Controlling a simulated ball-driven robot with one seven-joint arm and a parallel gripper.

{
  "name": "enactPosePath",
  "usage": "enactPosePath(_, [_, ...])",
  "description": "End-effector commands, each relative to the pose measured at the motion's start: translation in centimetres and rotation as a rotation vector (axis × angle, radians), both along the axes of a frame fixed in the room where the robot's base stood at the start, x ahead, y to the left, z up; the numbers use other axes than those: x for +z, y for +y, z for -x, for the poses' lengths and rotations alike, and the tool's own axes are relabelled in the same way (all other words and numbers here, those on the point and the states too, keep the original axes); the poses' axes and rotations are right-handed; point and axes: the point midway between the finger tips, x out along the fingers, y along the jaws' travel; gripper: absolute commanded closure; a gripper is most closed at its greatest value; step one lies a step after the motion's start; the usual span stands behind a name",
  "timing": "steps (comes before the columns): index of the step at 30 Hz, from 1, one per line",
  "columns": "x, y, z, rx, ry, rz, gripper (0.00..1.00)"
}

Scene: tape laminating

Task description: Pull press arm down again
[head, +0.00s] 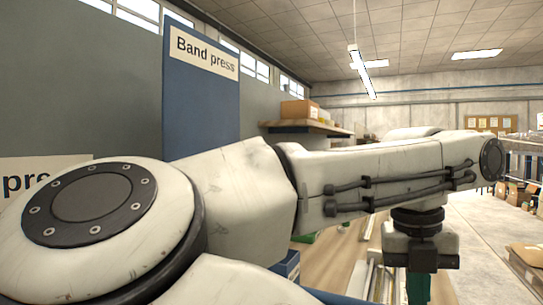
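The blue panel of the band press (200,110) stands upright at the left of centre, with a "Band press" sign (205,54) at its top. I cannot make out the press arm; my own large white arm covers the lower left and middle of the view. My gripper (420,262) appears to hang below the far end of my arm at the lower right. Its fingers are not clear, and the bottom edge cuts it off. A dark green piece (418,288) shows directly below it; I cannot tell whether it is held.
A second sign (40,175), partly hidden, is at the left edge. A wall shelf (305,127) with cardboard boxes (298,110) is behind my arm. A cardboard box (527,256) lies at the right edge. Open pale floor (485,240) shows at the right.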

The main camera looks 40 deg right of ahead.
Motion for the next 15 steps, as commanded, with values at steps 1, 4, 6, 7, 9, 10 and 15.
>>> enactPosePath(1, [-1.0, 0.0, 0.0, 0.0, 0.0, -0.001, 1.0])
enactPosePath(4, [-1.8, 0.0, 0.1, 0.0, 0.0, -0.002, 1.0])
enactPosePath(6, [-2.2, 0.0, 0.2, -0.001, 0.004, -0.005, 1.0])
enactPosePath(7, [-2.4, 0.0, 0.2, -0.001, 0.005, -0.005, 1.0])
enactPosePath(9, [-2.7, 0.0, 0.3, -0.002, 0.008, -0.006, 1.0])
enactPosePath(10, [-2.8, 0.0, 0.4, -0.003, 0.009, -0.006, 1.0])
enactPosePath(15, [-3.1, 0.0, 0.5, -0.005, 0.014, -0.005, 1.0])
